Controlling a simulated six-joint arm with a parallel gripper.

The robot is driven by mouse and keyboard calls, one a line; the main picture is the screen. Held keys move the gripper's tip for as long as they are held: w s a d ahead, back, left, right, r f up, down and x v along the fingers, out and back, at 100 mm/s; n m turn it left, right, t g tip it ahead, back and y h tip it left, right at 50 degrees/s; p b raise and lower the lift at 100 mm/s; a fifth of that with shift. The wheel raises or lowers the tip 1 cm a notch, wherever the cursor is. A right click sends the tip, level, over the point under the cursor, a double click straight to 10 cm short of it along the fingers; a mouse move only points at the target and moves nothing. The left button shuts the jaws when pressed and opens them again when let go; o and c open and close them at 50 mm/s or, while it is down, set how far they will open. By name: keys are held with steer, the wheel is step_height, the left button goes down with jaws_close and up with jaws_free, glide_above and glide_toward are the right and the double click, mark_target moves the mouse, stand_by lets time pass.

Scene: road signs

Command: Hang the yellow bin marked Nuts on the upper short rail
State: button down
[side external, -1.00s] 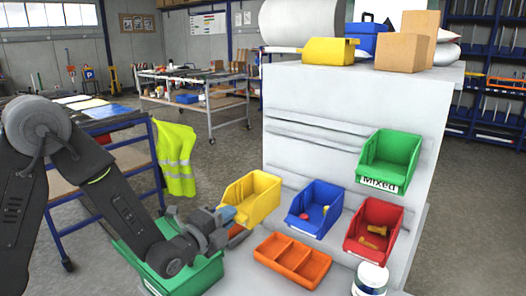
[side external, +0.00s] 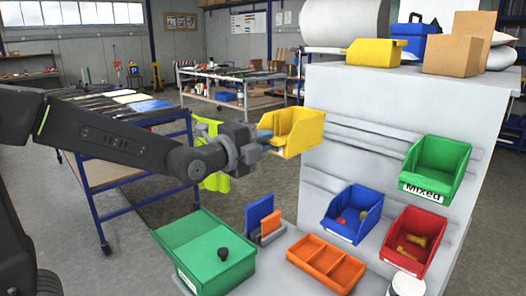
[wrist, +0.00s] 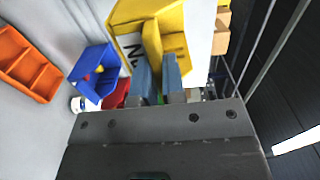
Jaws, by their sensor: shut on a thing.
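My gripper (side external: 260,143) is shut on the yellow bin (side external: 296,131) and holds it in the air, tilted, at the left edge of the white panel (side external: 385,100). In the wrist view the fingers (wrist: 158,75) grip the yellow bin (wrist: 150,14), whose label, partly hidden, shows "Nu". The upper rail (side external: 368,140) runs across the panel to the right of the bin, at about its height in the picture. Whether the bin touches the panel cannot be told. A lower rail (side external: 318,180) runs beneath, partly behind other bins.
A green bin marked Mixed (side external: 438,167) hangs at the upper right. Blue (side external: 352,213) and red (side external: 414,238) bins hang lower. An orange tray (side external: 326,262), a white tub (side external: 406,287) and a green box (side external: 206,250) stand below. Another yellow bin (side external: 374,52) lies on top.

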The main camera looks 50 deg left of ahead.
steer(key=shift+w+f, duration=0.15)
steer(key=shift+w, duration=4.55)
steer(key=shift+f, duration=0.95)
steer(key=c, duration=1.1)
jaws_free()
steer(key=s+f+n+g, duration=0.3)
steer(key=s+n, duration=0.3)
steer(key=s, duration=0.5)
steer(key=s+f+n+g, duration=0.2)
steer(key=s+n+g, duration=0.3)
steer(key=s, duration=0.6)
steer(key=s+a+f+n+g, duration=0.1)
steer(key=s+f+n+g, duration=0.2)
steer(key=s+n, duration=0.4)
steer(key=shift+s+a+f+g, duration=0.1)
steer(key=shift+s+g, duration=0.15)
steer(key=shift+s, duration=0.6)
steer(key=shift+s+d+f+g, duration=0.1)
steer(key=shift+s+g, duration=0.1)
steer(key=shift+s, duration=0.6)
steer(key=shift+s+a+f+g, duration=0.1)
steer(key=shift+s+g, duration=0.15)
steer(key=shift+s, duration=0.6)
